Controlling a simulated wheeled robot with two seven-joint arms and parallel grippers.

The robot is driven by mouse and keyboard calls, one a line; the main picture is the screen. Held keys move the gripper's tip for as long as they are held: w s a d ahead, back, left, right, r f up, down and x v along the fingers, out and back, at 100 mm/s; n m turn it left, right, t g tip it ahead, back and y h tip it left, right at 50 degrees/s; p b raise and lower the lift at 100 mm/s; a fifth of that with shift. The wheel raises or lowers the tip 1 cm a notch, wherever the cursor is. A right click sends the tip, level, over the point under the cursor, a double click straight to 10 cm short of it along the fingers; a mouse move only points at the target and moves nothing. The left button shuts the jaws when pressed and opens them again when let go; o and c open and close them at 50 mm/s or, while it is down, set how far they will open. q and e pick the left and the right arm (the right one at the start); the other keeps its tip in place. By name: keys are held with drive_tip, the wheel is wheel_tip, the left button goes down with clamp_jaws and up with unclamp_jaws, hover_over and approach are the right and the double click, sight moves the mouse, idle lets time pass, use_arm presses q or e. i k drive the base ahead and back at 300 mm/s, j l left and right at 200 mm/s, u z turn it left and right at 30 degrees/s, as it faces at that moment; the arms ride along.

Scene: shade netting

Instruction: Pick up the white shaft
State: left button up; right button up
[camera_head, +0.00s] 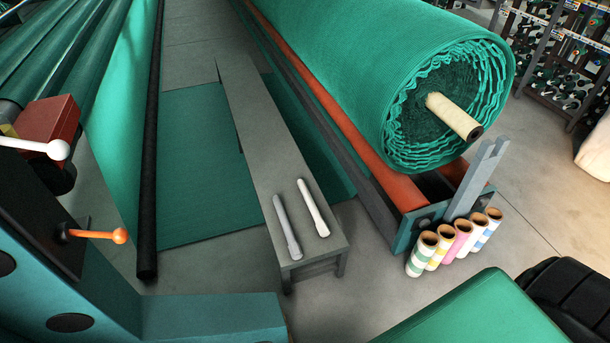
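The white shaft (313,207) lies on the grey bench (262,150), near its front end. It is a slim rod with a thicker near end. A similar grey shaft (286,226) lies to its left, roughly parallel and apart from it. Both lie flat and nothing covers them. Neither of my grippers is in the head view, so whether they hold anything is not shown.
A large green netting roll (400,70) lies right of the bench above an orange beam (340,115). Several coloured rolls (462,238) stand at its end. Machine levers, one orange-tipped (118,235), project at the left. Floor (350,290) is clear before the bench.

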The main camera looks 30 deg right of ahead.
sight(322, 227)
drive_tip(key=z, duration=0.9)
